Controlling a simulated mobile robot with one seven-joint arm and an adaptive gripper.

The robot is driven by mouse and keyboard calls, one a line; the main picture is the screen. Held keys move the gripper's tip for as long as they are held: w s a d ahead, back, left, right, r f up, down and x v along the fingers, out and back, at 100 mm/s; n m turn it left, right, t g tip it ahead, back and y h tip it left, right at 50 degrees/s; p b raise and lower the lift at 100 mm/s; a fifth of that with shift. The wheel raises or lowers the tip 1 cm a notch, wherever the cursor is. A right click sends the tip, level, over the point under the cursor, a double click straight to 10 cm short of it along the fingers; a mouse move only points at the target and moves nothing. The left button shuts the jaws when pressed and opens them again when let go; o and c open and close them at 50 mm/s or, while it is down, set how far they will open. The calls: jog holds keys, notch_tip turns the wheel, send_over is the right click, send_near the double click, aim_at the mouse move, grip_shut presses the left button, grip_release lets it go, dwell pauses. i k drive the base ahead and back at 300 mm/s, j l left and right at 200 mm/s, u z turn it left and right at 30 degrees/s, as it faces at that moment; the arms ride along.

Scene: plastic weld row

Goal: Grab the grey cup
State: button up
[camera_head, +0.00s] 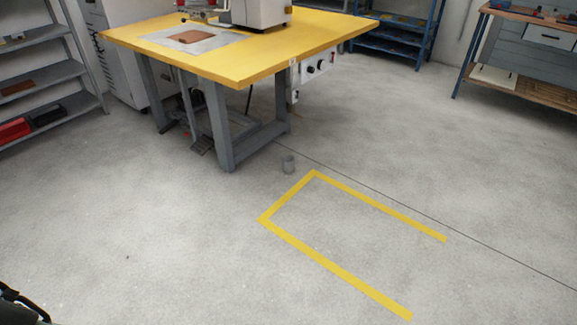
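My gripper cannot be made out in this view. A dark part at the bottom left edge is too cut off to identify.
Yellow tape (330,268) marks the floor in front. Grey shelves (38,78) stand at the left, a workbench (525,60) at the right. The foreground floor is clear.

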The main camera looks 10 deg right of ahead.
aim_at(288, 160)
jog(key=i+l, duration=0.85)
jog(key=l, duration=0.15)
jog(key=i+l+u, duration=0.1)
jog(key=i+l, duration=0.75)
jog(key=l, duration=0.15)
jog(key=i+l, duration=0.4)
jog(key=l, duration=0.15)
jog(key=i+l+u, duration=0.1)
jog(key=i+l, duration=0.3)
jog(key=l, duration=0.1)
